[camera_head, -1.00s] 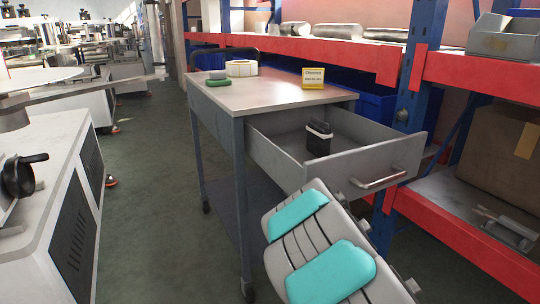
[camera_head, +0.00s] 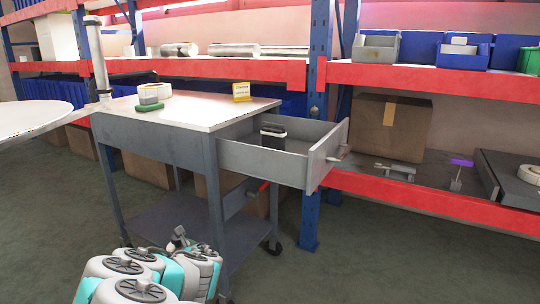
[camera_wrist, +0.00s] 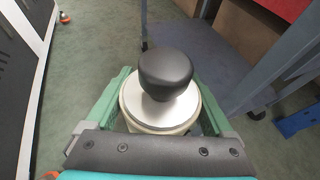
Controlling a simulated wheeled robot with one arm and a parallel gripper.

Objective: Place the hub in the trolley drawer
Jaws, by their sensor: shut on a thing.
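My gripper (camera_wrist: 165,108) shows in the wrist view with its two green fingers shut on the hub, a pale round body with a light disc (camera_wrist: 190,108) and a black knob (camera_wrist: 165,73) on top. The hub is held above the floor, apart from the trolley. The trolley (camera_head: 165,145) stands at the centre left in the head view, with a grey metal frame and a light top. Its drawer (camera_head: 262,160) is pulled out to the right. A dark box-like item with a pale edge (camera_head: 273,136) stands inside it. In the head view my folded arm hides my gripper's fingers and the hub.
Red-edged shelves (camera_head: 430,195) with blue posts (camera_head: 318,100) stand behind, close to the drawer's front. Open floor lies at the front right.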

